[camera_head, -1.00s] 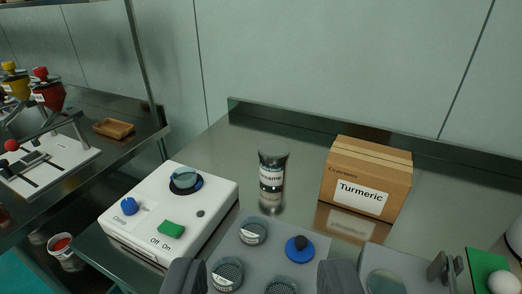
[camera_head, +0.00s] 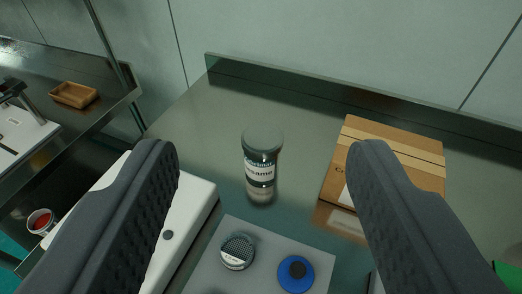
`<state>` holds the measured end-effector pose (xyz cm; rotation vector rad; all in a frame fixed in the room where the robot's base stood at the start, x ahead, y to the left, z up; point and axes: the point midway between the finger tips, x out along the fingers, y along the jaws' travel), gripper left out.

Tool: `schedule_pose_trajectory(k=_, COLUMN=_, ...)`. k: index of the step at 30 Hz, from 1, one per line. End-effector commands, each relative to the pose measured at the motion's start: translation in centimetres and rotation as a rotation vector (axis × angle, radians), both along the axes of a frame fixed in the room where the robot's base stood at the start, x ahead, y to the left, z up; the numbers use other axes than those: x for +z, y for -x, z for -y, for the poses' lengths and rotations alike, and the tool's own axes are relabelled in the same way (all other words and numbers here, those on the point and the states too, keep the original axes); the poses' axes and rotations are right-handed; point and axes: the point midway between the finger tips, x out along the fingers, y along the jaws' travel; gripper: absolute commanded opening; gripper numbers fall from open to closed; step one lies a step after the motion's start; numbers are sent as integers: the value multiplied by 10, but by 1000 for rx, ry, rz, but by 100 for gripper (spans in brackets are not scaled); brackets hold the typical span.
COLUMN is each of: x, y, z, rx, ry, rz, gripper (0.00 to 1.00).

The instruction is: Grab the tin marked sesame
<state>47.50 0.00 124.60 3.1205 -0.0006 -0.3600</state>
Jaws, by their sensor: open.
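The sesame tin (camera_head: 262,158) is a small, clear-looking cylinder with a dark top and a white label, partly readable as "...same". It stands upright on the steel table, near the middle of the view. My gripper (camera_head: 262,165) is open and empty, with one dark ridged finger on each side of the picture. The tin shows between the fingers but stands farther away, beyond the tips, and nothing touches it.
A cardboard box (camera_head: 400,150) stands right of the tin, partly behind my right finger. In front is a grey plate (camera_head: 225,280) with a mesh disc (camera_head: 238,252) and a blue knob (camera_head: 296,274). A white device (camera_head: 200,205) is at left. Bare steel (camera_head: 300,120) surrounds the tin.

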Motion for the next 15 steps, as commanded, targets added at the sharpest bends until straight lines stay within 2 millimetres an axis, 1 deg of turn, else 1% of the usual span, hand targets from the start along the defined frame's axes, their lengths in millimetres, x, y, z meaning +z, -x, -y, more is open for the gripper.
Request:
schedule_pose_trajectory(k=1, x=0, y=-3, z=2, rx=-2, ry=1, rz=-3, gripper=70)
schedule_pose_trajectory(k=2, x=0, y=-6, z=3, rx=-3, ry=3, rz=-6, gripper=78)
schedule_pose_trajectory(k=3, x=-1, y=-12, z=6, rx=-7, ry=7, rz=-10, gripper=89)
schedule_pose_trajectory(k=4, x=-2, y=-18, z=9, rx=-10, ry=11, rz=-15, gripper=93)
schedule_pose_trajectory(k=5, x=-4, y=-26, z=13, rx=-13, ry=16, rz=-21, gripper=93)
schedule_pose_trajectory(k=8, x=-15, y=-56, z=31, rx=-22, ry=37, rz=-47, gripper=93)
schedule_pose_trajectory(k=9, x=-20, y=-69, z=39, rx=-26, ry=49, rz=-56, gripper=93)
schedule_pose_trajectory(k=11, x=-32, y=-89, z=48, rx=-27, ry=67, rz=-76, gripper=93)
schedule_pose_trajectory(k=12, x=-41, y=-101, z=54, rx=-25, ry=79, rz=-90, gripper=93)
schedule_pose_trajectory(k=14, x=-52, y=-117, z=62, rx=-20, ry=97, rz=-100, gripper=93)
schedule_pose_trajectory(k=15, x=-62, y=-127, z=67, rx=-16, ry=106, rz=-113, gripper=93)
